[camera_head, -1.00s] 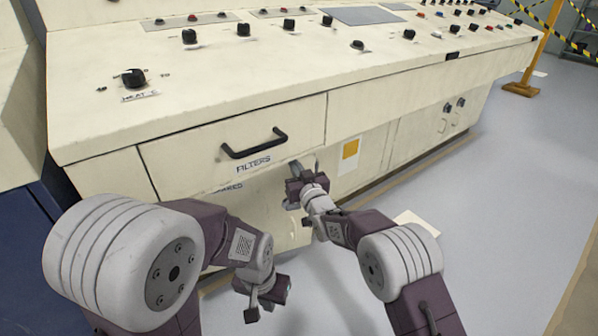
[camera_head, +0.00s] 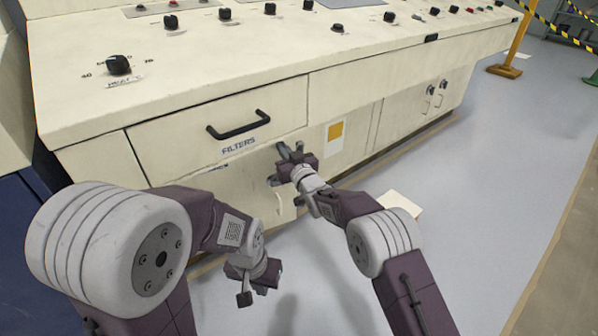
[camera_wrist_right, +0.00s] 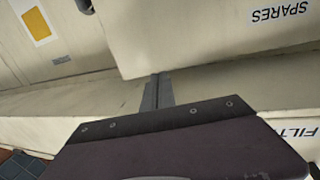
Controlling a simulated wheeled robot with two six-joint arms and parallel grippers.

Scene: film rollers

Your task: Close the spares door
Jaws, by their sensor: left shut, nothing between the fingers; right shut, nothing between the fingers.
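The spares door (camera_head: 262,190) is the cream panel below the filters drawer (camera_head: 190,139); its upside-down SPARES label (camera_wrist_right: 279,12) shows in the right wrist view. My right gripper (camera_head: 287,152) is shut and empty at the door's upper right. In the right wrist view its fingers (camera_wrist_right: 157,90) lie close by the door's edge; I cannot tell if they touch. The door seems slightly out from its frame, how far is unclear. My left gripper (camera_head: 258,284) is shut and empty, lower, in front of the cabinet. My left arm hides part of the door.
The drawer's black handle (camera_head: 238,126) sticks out above the door. A yellow-and-white label (camera_head: 335,132) is on the panel to the right. Double doors (camera_head: 432,98) stand farther right.

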